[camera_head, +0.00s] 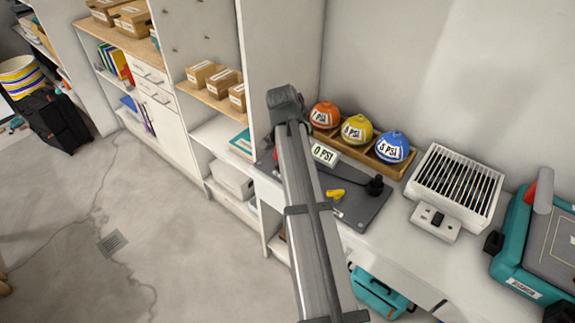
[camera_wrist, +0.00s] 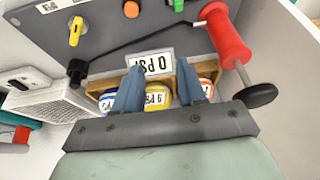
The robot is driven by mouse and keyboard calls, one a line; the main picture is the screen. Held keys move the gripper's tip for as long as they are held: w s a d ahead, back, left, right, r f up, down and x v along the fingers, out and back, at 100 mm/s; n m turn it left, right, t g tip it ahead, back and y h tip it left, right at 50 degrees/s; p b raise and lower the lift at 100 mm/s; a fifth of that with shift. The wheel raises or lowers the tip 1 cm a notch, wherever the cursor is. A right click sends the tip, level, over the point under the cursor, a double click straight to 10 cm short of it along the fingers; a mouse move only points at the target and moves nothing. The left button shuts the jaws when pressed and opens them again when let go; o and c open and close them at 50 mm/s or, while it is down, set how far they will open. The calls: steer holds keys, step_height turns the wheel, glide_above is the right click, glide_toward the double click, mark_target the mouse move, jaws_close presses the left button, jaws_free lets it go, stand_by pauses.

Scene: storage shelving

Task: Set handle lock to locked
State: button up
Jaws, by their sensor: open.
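A dark grey panel (camera_head: 357,209) lies on the white bench; it also fills the top of the wrist view (camera_wrist: 110,32). On it are a yellow lever or knob (camera_head: 336,193), also in the wrist view (camera_wrist: 76,32), and a black knob (camera_head: 375,186). The wrist view shows a long black rod (camera_wrist: 135,45), an orange button (camera_wrist: 131,9), a green button (camera_wrist: 178,5) and a red handle (camera_wrist: 228,38) with a black disc. I cannot tell which part is the handle lock. My gripper (camera_wrist: 160,66) is open and empty, below the "0 PSI" display (camera_wrist: 150,64), apart from the red handle.
A white vented box (camera_head: 457,185), a socket (camera_head: 435,222) and a teal machine (camera_head: 535,240) stand to the right.

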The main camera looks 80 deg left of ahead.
steer(key=s, duration=0.7)
steer(key=x, duration=0.9)
steer(key=w+d+x, duration=0.1)
steer(key=x, duration=0.4)
steer(key=shift+s, duration=0.1)
jaws_close()
